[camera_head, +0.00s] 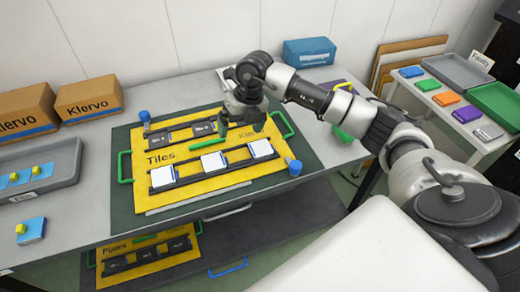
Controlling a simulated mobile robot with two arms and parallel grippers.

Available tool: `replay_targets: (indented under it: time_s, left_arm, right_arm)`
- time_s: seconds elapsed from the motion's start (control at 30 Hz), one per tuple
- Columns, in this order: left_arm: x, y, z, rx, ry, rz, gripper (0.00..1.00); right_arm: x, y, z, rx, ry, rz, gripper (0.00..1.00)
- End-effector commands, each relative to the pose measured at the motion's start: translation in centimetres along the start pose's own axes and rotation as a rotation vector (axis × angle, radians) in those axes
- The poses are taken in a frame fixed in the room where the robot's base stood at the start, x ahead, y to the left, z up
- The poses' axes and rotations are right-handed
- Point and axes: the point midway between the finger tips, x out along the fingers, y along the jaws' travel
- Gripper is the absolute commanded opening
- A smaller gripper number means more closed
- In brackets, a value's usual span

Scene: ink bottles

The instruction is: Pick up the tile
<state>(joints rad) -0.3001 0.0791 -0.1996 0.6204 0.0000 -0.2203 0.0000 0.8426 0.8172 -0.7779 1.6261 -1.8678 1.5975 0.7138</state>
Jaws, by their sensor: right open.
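My left gripper is not in view.
Green handles and blue knobs (294,167) stand at the board's edges. Cardboard boxes (88,99) and a grey tray (40,168) stand at left. A blue bin (309,51) is behind. A side table (462,100) with coloured pieces is at right. A lower shelf holds another yellow board (150,257).

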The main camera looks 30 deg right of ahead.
Motion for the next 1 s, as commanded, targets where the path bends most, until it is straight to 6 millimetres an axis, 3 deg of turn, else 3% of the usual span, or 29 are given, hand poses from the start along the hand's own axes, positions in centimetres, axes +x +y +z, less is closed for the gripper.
replay_targets:
  time_s: [0.03, 0.1, 0.23, 0.5, 0.73, 1.0]
  left_arm:
    - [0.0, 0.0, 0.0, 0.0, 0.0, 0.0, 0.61]
    - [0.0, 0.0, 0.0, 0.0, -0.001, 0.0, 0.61]
    - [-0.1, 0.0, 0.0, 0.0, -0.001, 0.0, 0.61]
    - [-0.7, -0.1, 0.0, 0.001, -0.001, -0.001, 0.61]
    - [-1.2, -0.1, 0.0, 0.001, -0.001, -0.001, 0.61]
    - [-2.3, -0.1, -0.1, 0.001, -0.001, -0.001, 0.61]
  right_arm:
    - [-1.2, -1.9, 0.5, 0.033, 0.001, -0.089, 0.94]
    - [-2.3, -3.9, 0.7, 0.071, 0.009, -0.183, 0.94]
    - [-2.8, -5.5, 0.8, 0.107, 0.019, -0.258, 0.94]
    - [1.1, -6.6, 0.6, 0.108, 0.022, -0.261, 0.94]
    - [2.8, -6.8, 0.4, 0.105, 0.022, -0.259, 0.94]
    - [6.7, -7.5, 0.1, 0.107, 0.022, -0.258, 0.94]
